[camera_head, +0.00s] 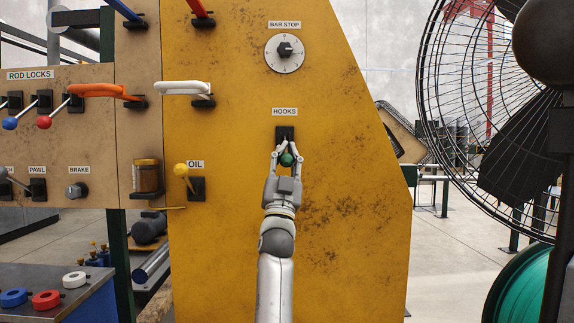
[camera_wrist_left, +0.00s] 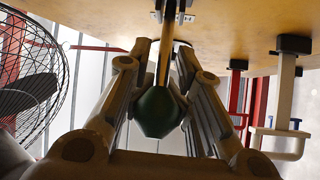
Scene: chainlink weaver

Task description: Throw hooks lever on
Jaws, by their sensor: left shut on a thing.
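The hooks lever has a dark green knob (camera_head: 286,159) and a black base plate (camera_head: 284,133) on the yellow panel (camera_head: 330,90), under the HOOKS label (camera_head: 285,112). My left gripper (camera_head: 285,150) is at the lever, with its fingers on both sides of it and shut on it. In the left wrist view the green knob (camera_wrist_left: 158,112) sits between the fingers of my left gripper (camera_wrist_left: 158,75), and the lever's shaft runs up to the panel. The fingers hide part of the lever. My right gripper is not in view.
The BAR STOP dial (camera_head: 285,52) is above the lever. A white handle (camera_head: 183,88), an orange handle (camera_head: 104,91) and a yellow OIL lever (camera_head: 182,171) are to the left. A large caged fan (camera_head: 460,90) and a green spool (camera_head: 522,285) stand at right.

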